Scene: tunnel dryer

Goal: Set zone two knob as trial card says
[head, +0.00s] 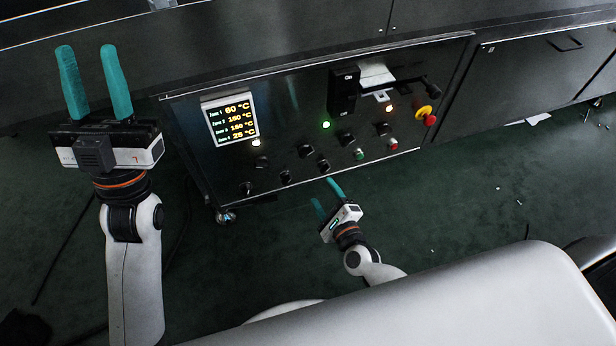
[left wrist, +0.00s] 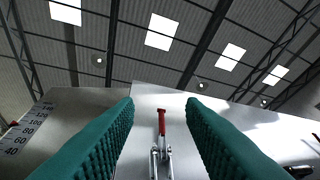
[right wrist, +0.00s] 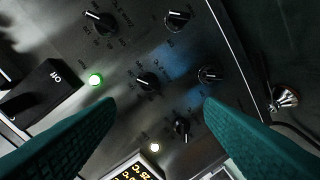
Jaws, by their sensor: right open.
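The dark control panel (head: 290,120) carries several black knobs, including one (head: 305,151) at its middle. The right wrist view shows knobs close up, one (right wrist: 148,82) near the middle and another (right wrist: 210,74) to its right. My right gripper (head: 324,191) is open and empty, below the panel's lower edge in the head view. My left gripper (head: 87,50) is open, empty and raised left of the panel.
A lit display (head: 230,118) lists zone temperatures. A black On/Off switch (head: 343,92), a green lamp (head: 326,125), push buttons and a red-yellow emergency stop (head: 426,115) share the panel. A red-handled clamp (left wrist: 161,122) shows between my left fingers. Green floor (head: 480,190) lies open at right.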

